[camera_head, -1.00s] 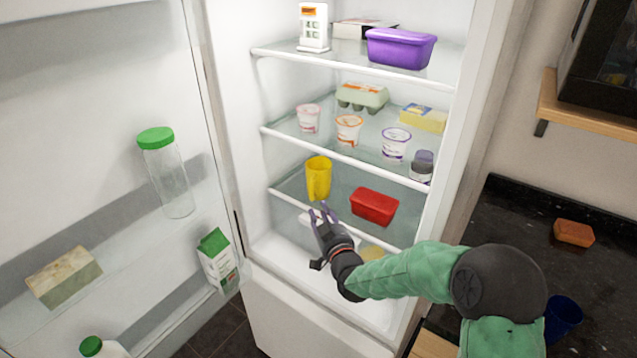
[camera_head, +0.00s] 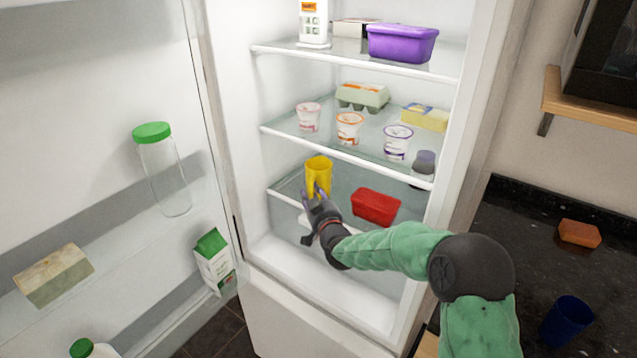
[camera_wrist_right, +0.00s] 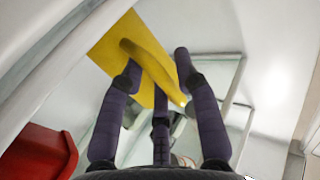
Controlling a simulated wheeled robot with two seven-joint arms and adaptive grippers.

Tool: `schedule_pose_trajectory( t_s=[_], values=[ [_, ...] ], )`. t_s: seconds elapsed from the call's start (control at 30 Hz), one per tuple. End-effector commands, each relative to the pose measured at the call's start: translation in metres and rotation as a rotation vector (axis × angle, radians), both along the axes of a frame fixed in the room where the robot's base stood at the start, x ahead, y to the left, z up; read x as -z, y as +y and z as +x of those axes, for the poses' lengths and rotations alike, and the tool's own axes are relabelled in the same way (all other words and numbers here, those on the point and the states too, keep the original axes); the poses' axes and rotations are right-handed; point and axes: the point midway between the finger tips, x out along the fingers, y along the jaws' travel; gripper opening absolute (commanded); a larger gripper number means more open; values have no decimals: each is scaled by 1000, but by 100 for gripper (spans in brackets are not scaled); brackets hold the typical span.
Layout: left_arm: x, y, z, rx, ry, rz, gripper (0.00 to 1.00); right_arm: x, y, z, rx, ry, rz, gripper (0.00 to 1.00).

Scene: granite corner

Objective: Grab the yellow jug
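The yellow jug (camera_head: 318,171) stands upright on the lower glass shelf of the open fridge, left of the red tub. My right gripper (camera_head: 316,192) is in front of the jug, its fingertips overlapping the jug's lower part in the head view. In the right wrist view, the jug's yellow handle (camera_wrist_right: 150,68) runs between the spread purple-grey fingers of my right gripper (camera_wrist_right: 158,75). The fingers are apart and open around the handle; whether any finger touches it I cannot tell. My left gripper is not in view.
A red tub (camera_head: 375,206) sits right of the jug on the same shelf and shows in the wrist view (camera_wrist_right: 38,152). The shelf above holds several cups and an egg carton (camera_head: 362,97). The open fridge door is at the left.

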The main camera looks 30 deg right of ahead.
Motion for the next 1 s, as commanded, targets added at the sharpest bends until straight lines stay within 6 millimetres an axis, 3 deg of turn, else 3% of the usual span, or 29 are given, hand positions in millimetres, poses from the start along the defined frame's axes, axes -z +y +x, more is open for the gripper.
schedule_pose_trajectory(
  t_s=[0.03,0.13,0.17,0.67,1.0],
  values=[
    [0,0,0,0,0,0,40,0,0,0,0,0,0,32],
    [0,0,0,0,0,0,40,0,0,0,0,0,0,4],
    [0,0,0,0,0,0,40,0,0,0,0,0,0,0],
    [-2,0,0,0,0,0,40,-4,0,0,1,-3,-2,0],
    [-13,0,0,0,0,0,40,-24,0,0,1,-4,-2,0]
  ],
)
